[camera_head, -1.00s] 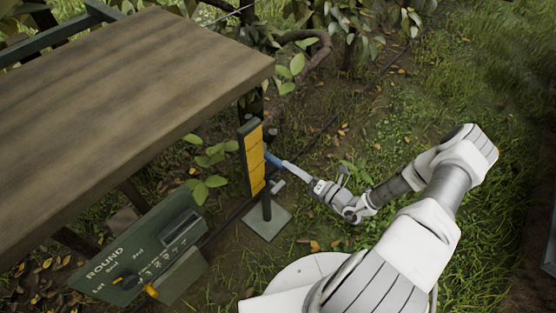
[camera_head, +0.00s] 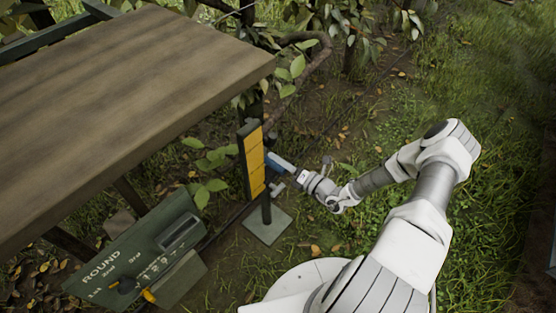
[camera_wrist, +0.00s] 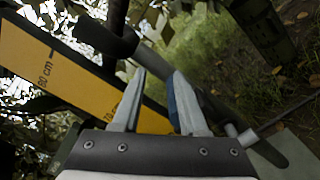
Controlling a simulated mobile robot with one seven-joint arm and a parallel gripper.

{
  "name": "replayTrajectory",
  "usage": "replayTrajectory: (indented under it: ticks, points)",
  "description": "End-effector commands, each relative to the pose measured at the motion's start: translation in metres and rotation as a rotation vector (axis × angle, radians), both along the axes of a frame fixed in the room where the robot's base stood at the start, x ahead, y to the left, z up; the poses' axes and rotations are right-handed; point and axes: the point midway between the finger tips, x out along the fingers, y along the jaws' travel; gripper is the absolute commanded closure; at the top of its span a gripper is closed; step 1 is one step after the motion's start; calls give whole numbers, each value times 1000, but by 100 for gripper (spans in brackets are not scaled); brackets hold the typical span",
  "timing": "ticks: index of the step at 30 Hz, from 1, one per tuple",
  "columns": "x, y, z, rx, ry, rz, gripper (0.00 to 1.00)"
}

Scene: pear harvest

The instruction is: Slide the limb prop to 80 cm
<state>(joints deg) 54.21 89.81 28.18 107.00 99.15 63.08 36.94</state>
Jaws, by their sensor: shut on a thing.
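The limb prop is a dark post on a grey foot plate (camera_head: 268,227), with a yellow scale board (camera_head: 254,163) beside the table's right corner. In the wrist view the scale (camera_wrist: 75,88) shows an 80 cm mark and, lower down, a partly hidden mark that seems to read 70. My gripper (camera_head: 279,161) is at the right side of the scale, around mid-height. In the wrist view its fingers (camera_wrist: 157,85) stand a little apart, with blue at the right finger. I take them as shut on the limb prop's sliding part; the grip itself is hard to make out.
A wooden table (camera_head: 120,90) fills the left. A green panel marked ROUND (camera_head: 125,258) stands below it, with a dark knob and a slot. A bent branch (camera_head: 318,55) and leaves hang behind the prop. Grass lies open to the right.

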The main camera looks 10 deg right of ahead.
Motion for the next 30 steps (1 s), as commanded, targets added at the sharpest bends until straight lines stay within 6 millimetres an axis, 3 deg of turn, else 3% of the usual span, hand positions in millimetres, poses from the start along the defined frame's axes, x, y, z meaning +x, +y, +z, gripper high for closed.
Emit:
replayTrajectory:
  ticks: [2,30]
  points:
    - [-5,10,1,13,5,22,100]
    - [-2,3,1,5,1,7,100]
